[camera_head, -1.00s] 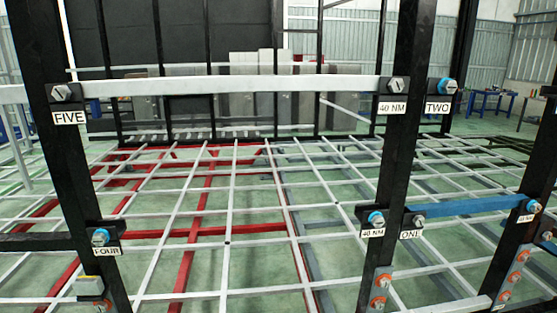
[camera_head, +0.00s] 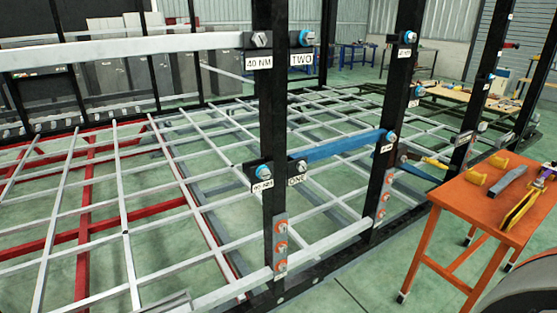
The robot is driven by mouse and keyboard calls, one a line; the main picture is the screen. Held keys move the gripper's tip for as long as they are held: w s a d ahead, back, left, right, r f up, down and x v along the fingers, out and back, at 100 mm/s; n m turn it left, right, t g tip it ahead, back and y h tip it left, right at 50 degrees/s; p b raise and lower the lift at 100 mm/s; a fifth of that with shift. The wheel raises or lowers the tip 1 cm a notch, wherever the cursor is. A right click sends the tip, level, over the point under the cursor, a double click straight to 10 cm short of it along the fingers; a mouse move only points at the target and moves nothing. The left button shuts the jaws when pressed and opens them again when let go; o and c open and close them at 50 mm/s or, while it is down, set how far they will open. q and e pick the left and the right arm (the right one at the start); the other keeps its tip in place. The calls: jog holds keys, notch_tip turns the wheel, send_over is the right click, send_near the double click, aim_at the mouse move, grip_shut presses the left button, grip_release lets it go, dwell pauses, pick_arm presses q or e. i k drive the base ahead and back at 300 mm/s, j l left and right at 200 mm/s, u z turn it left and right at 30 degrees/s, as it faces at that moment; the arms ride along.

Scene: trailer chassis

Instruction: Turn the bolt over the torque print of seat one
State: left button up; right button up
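The label ONE (camera_head: 297,180) is on the middle black post, with a grey bolt (camera_head: 301,166) above it at the left end of a blue bar (camera_head: 345,147). Just left of it is a torque print (camera_head: 262,187), its number too small to read surely, ending in NM. Over that print sits a bolt with a blue ring (camera_head: 263,171) on a black bracket.
Above, on the same post, are a 40 NM print (camera_head: 258,63) and the label TWO (camera_head: 302,59), with bolts over them. An orange table (camera_head: 455,198) with tools stands at the right. Green floor (camera_head: 350,285) is clear in front of it.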

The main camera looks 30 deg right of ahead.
aim_at(391, 137)
jog(key=z, duration=1.65)
